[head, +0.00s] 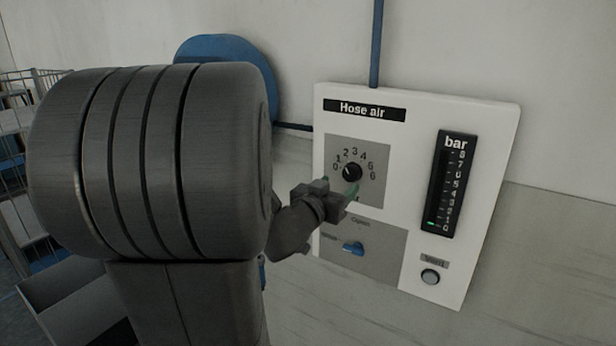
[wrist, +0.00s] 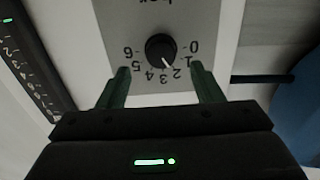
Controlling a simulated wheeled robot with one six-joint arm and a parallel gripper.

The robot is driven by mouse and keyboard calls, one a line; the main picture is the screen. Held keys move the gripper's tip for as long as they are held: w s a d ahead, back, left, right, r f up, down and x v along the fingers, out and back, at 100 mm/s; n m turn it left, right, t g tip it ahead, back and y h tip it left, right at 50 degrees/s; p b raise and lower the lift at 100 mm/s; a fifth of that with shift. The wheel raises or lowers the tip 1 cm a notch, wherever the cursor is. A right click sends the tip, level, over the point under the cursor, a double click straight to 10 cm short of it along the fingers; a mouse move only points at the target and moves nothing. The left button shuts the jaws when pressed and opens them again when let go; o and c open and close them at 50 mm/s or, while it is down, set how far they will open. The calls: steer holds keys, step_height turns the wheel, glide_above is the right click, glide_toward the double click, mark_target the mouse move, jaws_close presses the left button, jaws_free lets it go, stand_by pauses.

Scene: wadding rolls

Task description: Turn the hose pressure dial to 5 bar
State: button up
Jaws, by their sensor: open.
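The hose pressure dial (head: 352,172) is a round black knob on the grey plate of the white "Hose air" panel (head: 420,110), with a scale from 0 to 6. In the wrist view the dial (wrist: 160,48) appears upside down, and its white pointer line points close to 2. My gripper (head: 340,187) is open just in front of the dial's lower part. In the wrist view its two green fingers (wrist: 160,70) are spread to either side of the dial, not touching it. The black bar gauge (head: 450,185) shows a green mark near 0.
Below the dial is a blue valve knob (head: 353,248) on another grey plate, with a round button (head: 430,276) to its right. A blue pipe (head: 376,45) runs down to the panel's top. A blue round reel (head: 225,50) is behind my arm, a wire rack (head: 15,130) at left.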

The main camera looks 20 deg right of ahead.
mark_target(349, 176)
steer(key=x, duration=0.5)
steer(key=shift+w+d, duration=0.2)
steer(key=shift+w, duration=0.1)
steer(key=c, duration=1)
